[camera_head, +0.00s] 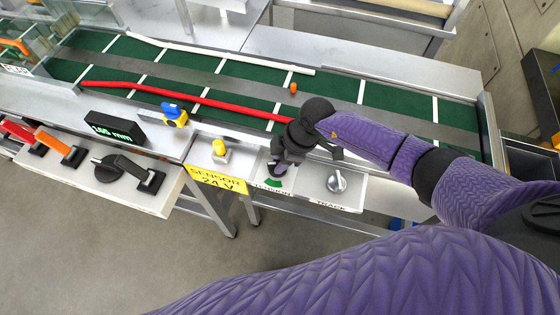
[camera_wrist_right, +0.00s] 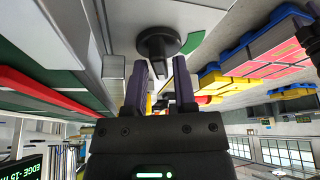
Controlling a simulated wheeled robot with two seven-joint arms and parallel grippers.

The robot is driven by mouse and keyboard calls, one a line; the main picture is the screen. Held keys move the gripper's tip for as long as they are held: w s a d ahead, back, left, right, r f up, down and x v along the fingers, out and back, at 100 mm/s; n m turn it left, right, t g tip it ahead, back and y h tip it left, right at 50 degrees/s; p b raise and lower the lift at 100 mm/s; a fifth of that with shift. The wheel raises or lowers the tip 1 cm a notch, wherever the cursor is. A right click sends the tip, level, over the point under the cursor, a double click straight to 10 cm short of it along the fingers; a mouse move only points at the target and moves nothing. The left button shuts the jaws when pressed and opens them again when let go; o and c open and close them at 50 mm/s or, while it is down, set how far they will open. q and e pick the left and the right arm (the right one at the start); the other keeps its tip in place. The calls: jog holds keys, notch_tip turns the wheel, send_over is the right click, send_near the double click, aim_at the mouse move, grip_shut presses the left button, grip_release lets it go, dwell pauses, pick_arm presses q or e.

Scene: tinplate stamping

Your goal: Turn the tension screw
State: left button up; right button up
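The tension screw (camera_wrist_right: 157,42) is a dark round knob with a raised bar, set on a light plate beside a green arc mark (camera_wrist_right: 185,47). In the head view it is mostly hidden by my right gripper (camera_head: 280,164), which points down over the plate lettered TENSION. The green arc (camera_head: 273,183) shows just below. In the wrist view my right gripper (camera_wrist_right: 159,66) is open, its two fingers apart and their tips close to the knob's bar. I cannot tell whether they touch it. My left gripper is not in view.
A silver TRACK knob (camera_head: 337,181) sits just right. A yellow button (camera_head: 220,151) and a yellow SENSOR sign (camera_head: 216,180) are to the left. Behind lies the green conveyor (camera_head: 390,101) with a red rail (camera_head: 190,102). Levers and a 1.05 mm display (camera_head: 114,128) stand further left.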

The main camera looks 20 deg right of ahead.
jog(key=shift+a+f, duration=0.1)
jog(key=shift+f, duration=0.15)
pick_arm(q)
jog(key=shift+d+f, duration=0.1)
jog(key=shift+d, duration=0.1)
pick_arm(e)
grip_shut()
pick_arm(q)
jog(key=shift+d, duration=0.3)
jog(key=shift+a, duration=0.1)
